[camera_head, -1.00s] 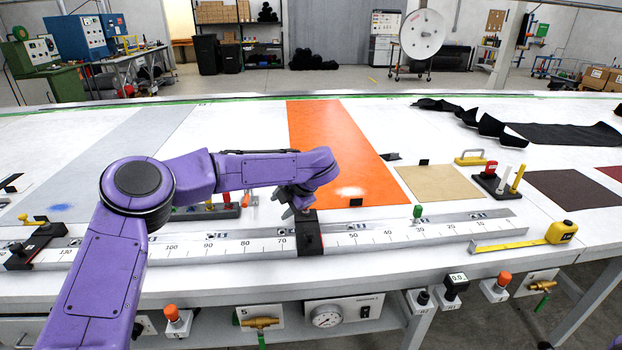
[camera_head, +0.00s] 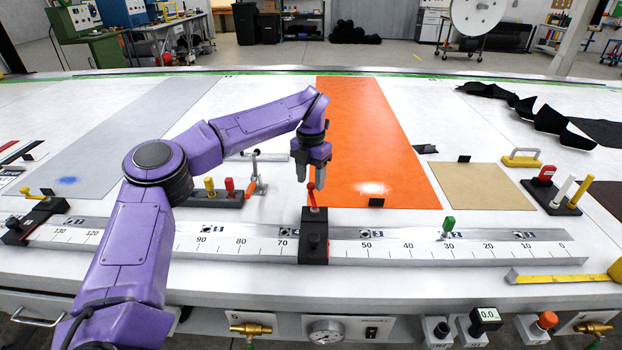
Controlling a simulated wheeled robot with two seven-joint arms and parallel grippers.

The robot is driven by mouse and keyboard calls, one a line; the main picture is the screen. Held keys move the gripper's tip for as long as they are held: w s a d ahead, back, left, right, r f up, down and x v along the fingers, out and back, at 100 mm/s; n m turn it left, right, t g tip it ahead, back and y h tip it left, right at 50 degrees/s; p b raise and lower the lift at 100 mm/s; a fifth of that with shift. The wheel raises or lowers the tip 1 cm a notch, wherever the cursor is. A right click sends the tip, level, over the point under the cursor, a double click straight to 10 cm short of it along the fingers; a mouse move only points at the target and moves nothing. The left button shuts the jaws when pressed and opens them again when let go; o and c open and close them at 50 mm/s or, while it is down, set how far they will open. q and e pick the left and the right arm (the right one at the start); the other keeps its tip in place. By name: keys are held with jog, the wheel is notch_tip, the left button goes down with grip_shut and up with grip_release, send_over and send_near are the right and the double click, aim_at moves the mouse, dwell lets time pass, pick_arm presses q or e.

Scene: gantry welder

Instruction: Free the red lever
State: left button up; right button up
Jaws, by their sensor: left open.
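The red lever (camera_head: 312,197) stands nearly upright on top of a black block (camera_head: 314,240). The block sits across the long white ruler rail (camera_head: 240,244), between the 70 and 50 marks. My left gripper (camera_head: 311,176) points down just above and behind the lever. Its two grey fingers are apart, and the lever's tip shows near the gap between them. I cannot tell whether the fingers touch the lever. My right gripper is out of view.
A black base with yellow and red knobs (camera_head: 210,199) and a red-handled clamp (camera_head: 251,187) stand left of the gripper. An orange sheet (camera_head: 375,135) lies behind it. A green knob (camera_head: 448,224) is on the rail to the right, and a yellow tape measure (camera_head: 560,279) lies in front.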

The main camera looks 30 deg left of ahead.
pick_arm(q)
jog(key=shift+w+f, duration=0.3)
jog(key=shift+f, duration=0.55)
jog(key=shift+s+r, duration=0.2)
jog(key=shift+s, duration=0.15)
jog(key=shift+w, duration=0.1)
grip_shut()
jog(key=shift+a+f+n, duration=0.1)
jog(key=shift+n, duration=0.2)
jog(key=shift+s+a+f+n+b, duration=0.1)
jog(key=shift+s+a+n+b, duration=0.15)
jog(key=shift+n+b, duration=0.5)
jog(key=s+n+b, duration=0.6)
jog(key=n+b, duration=0.7)
jog(key=b, duration=0.1)
jog(key=shift+s+a, duration=0.15)
